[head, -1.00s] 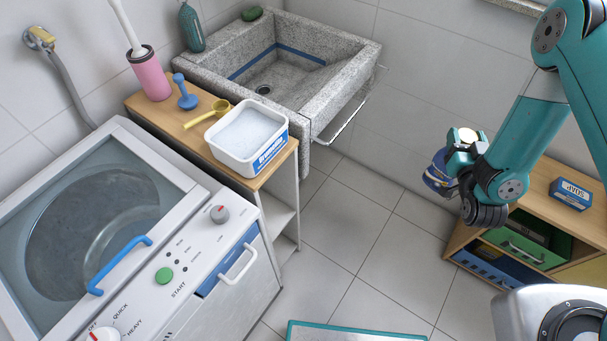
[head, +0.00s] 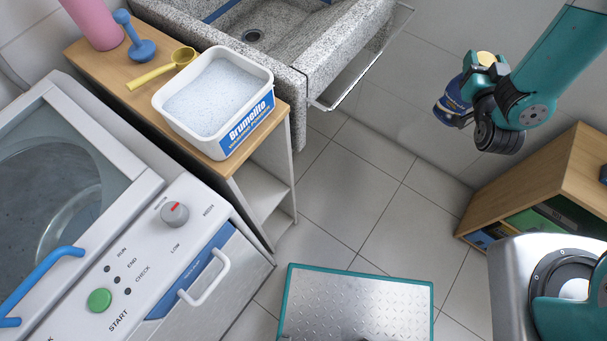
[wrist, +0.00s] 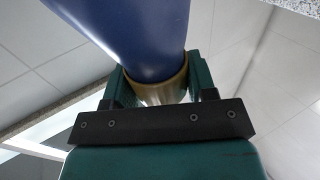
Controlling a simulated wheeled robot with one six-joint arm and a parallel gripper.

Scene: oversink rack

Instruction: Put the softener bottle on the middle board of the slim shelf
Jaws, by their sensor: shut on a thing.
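The softener bottle, dark blue with a pale cap, is in my gripper (head: 474,82) at the upper right of the head view. The blue bottle body (head: 452,103) shows to the left of the jaws. In the wrist view the blue bottle (wrist: 140,35) rises from between the jaws, which are shut around its gold-coloured neck (wrist: 160,90). The slim shelf (head: 262,182) stands between the washing machine and the stone sink, with a wooden top and white boards lower down. Its middle board (head: 262,190) shows partly through the open side. My gripper is well to the right of it, over the floor.
A white tub of powder (head: 215,100), a yellow scoop (head: 160,70) and a blue plunger-like tool (head: 135,42) are on the shelf top. The washing machine handle (head: 205,280) juts out nearby. The sink's towel rail (head: 365,70) sticks out above. Tiled floor (head: 350,190) is open between.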

